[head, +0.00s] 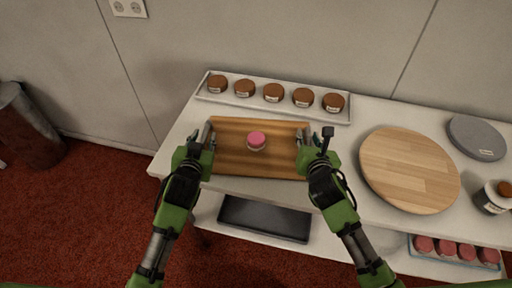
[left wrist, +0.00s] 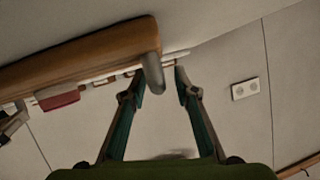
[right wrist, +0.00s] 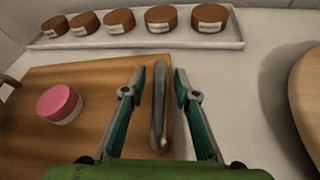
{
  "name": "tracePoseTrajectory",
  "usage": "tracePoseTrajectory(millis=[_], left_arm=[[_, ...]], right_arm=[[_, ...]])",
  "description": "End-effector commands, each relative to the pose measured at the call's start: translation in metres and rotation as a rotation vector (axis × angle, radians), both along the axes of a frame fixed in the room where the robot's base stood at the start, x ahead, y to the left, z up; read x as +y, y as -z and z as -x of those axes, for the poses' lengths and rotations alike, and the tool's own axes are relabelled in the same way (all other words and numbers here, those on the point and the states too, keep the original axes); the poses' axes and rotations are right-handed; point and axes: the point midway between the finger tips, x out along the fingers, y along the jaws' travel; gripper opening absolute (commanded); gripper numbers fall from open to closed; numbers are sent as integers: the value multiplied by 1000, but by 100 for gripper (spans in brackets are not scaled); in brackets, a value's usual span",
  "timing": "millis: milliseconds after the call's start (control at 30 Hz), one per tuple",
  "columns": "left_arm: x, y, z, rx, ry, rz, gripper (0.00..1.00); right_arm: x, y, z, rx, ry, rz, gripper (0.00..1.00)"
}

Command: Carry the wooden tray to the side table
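The brown wooden tray (head: 230,165) lies on the white table (head: 385,118) near its front edge. A small jar with a pink lid (head: 257,139) stands on it near the middle. My left gripper (head: 205,138) is at the tray's left handle; in the left wrist view its fingers are apart, with the grey handle (left wrist: 152,72) between them. My right gripper (head: 312,140) is at the right handle; in the right wrist view its open fingers stand on either side of the grey handle (right wrist: 159,105), with gaps visible. I cannot identify a separate side table.
A long white tray (head: 225,100) with several brown-lidded jars lies behind the wooden tray. A round wooden board (head: 410,170) and a grey disc (head: 477,137) lie to the right. A dark tray (head: 265,218) is on the lower shelf. A bin (head: 25,125) stands at far left.

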Motion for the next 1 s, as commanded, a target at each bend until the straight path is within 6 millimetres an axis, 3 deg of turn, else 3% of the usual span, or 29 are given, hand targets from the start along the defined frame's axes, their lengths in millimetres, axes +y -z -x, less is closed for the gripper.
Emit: tracePoseTrajectory(millis=[167,600,833,1000], left_arm=[[0,-6,18,1,0,1,28],[2,-38,97,1,-1,1,28],[3,-44,111,1,-1,-1,28],[2,-45,111,1,-1,-1,28]], right_arm=[[1,0,0,0,-1,0,28],[1,0,0,0,-1,-2,28],[1,-1,4,0,-2,-1,28],[1,-10,25,-1,-3,-1,28]])
